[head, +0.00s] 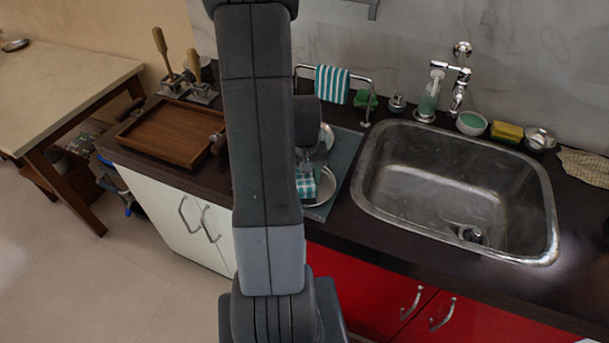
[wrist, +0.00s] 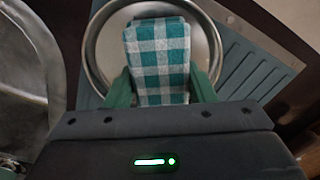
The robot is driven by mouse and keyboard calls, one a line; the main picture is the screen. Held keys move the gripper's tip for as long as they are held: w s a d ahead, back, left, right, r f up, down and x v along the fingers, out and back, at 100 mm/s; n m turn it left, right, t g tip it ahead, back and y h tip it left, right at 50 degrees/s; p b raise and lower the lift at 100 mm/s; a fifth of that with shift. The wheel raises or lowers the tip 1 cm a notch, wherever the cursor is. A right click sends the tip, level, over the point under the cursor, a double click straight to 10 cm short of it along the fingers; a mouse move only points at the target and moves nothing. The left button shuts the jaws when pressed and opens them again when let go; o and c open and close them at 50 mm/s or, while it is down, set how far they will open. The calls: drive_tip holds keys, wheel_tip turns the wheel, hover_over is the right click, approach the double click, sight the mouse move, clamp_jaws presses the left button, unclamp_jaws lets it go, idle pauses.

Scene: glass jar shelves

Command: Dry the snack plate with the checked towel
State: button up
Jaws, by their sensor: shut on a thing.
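The checked towel (wrist: 158,48), teal and white, is folded into a pad between the green fingers of my gripper (wrist: 160,88), which is shut on it. The snack plate (wrist: 93,52), round and shiny metal, lies under the towel. The towel covers the plate's middle; whether it presses on the plate I cannot tell. In the head view the towel (head: 305,187) and part of the plate (head: 326,187) show just right of my arm, which hides the rest. My fingertips are not clear there.
The plate lies on a grey-blue ribbed drain mat (wrist: 245,65). The steel sink (head: 450,190) is to its right in the head view. Behind stands a rail with a striped teal cloth (head: 332,84). A wooden tray (head: 168,134) is left. Soap bottle (head: 429,98) and sponge (head: 507,131) line the back.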

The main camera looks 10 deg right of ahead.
drive_tip(key=shift+f+b, duration=0.4)
drive_tip(key=shift+f, duration=0.05)
idle(0.4)
drive_tip(key=shift+s+d, duration=0.1)
drive_tip(key=shift+d, duration=0.8)
drive_tip(key=shift+a+f, duration=0.1)
drive_tip(key=shift+a, duration=0.05)
drive_tip(key=shift+a, duration=0.8)
